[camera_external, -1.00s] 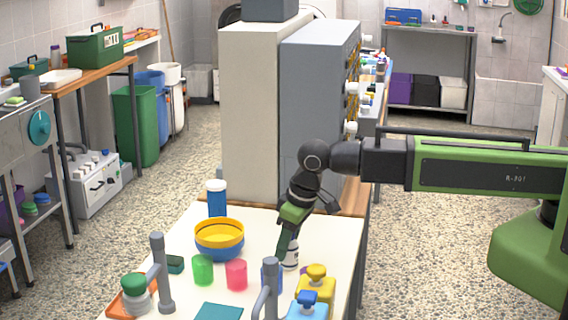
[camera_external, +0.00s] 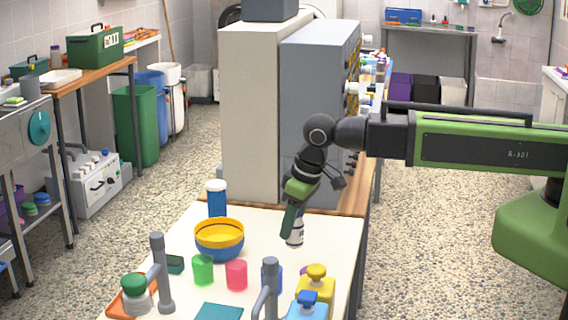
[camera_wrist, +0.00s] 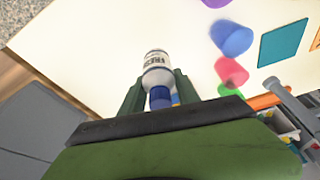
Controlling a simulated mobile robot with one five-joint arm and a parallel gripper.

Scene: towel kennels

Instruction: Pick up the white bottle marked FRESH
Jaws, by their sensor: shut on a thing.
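The white bottle (camera_wrist: 158,70) has dark lettering and a blue cap; in the wrist view it sits between the two green fingers of my gripper (camera_wrist: 160,92). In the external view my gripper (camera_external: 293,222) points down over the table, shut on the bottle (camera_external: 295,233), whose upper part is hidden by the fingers. The bottle is slightly tilted and appears raised above the white tabletop (camera_external: 270,226).
A yellow and blue bowl pair (camera_external: 219,240), a blue jar with a white lid (camera_external: 216,199), a green cup (camera_external: 203,269) and a pink cup (camera_external: 237,274) stand to the left. Yellow (camera_external: 316,288) and blue (camera_external: 307,308) bottles stand in front. A grey cabinet (camera_external: 310,100) rises behind.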

